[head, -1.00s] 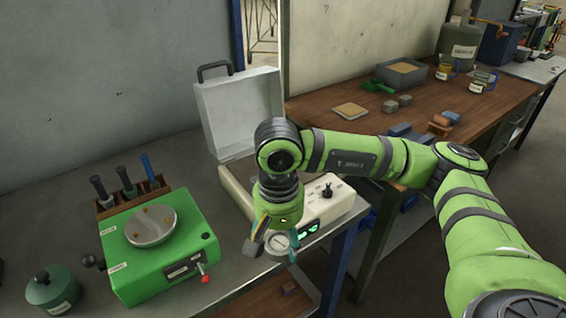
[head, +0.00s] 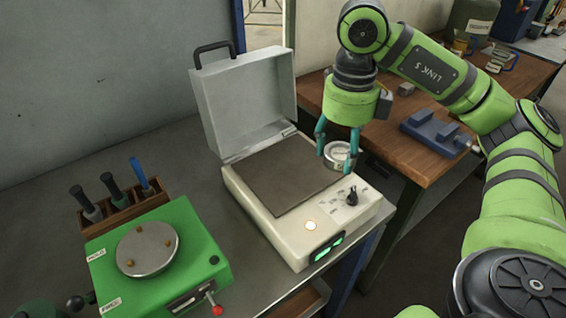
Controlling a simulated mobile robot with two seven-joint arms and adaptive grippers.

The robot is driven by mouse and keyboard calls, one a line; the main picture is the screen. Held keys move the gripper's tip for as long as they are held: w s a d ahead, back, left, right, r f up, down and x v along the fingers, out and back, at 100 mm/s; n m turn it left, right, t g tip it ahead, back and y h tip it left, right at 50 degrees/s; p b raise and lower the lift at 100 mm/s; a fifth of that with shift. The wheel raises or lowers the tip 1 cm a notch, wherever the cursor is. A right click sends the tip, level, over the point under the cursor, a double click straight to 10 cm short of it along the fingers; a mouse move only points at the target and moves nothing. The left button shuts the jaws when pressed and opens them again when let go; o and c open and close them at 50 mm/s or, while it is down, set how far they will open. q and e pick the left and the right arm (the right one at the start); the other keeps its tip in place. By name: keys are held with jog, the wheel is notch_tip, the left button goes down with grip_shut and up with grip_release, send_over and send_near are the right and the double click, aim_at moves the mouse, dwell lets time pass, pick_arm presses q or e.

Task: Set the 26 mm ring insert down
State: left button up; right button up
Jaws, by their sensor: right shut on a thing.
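My right gripper (head: 338,150) comes in from the right and points down. Its teal fingers are shut on the ring insert (head: 338,155), a small silvery ring with a pale label. The ring is held above the right rear part of a cream box-shaped device (head: 268,224). This device has an open grey lid (head: 245,98), a flat dark brown plate (head: 285,173), a black knob, a lit round lamp and a green display. The gap between ring and device is hard to judge. My left gripper is not in view.
A green device (head: 195,248) with a round metal plate (head: 147,249) stands at left front, before a wooden rack (head: 125,206) of handled tools. A blue fixture (head: 436,132) lies on the wooden bench at right. The brown plate is bare.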

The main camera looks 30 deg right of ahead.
jog(key=shift+w+d+r+m, duration=0.1)
jog(key=shift+r+m, duration=0.05)
jog(key=shift+m, duration=0.25)
jog(key=shift+w, duration=0.3)
jog(key=p, duration=0.3)
send_over(292, 172)
notch_tip(292, 172, down, 6)
jog(key=shift+s+f, duration=0.15)
jog(key=shift+f, duration=0.25)
notch_tip(292, 172, down, 3)
jog(key=shift+p, duration=0.9)
jog(key=shift+f, duration=0.5)
jog(key=shift+f, duration=0.1)
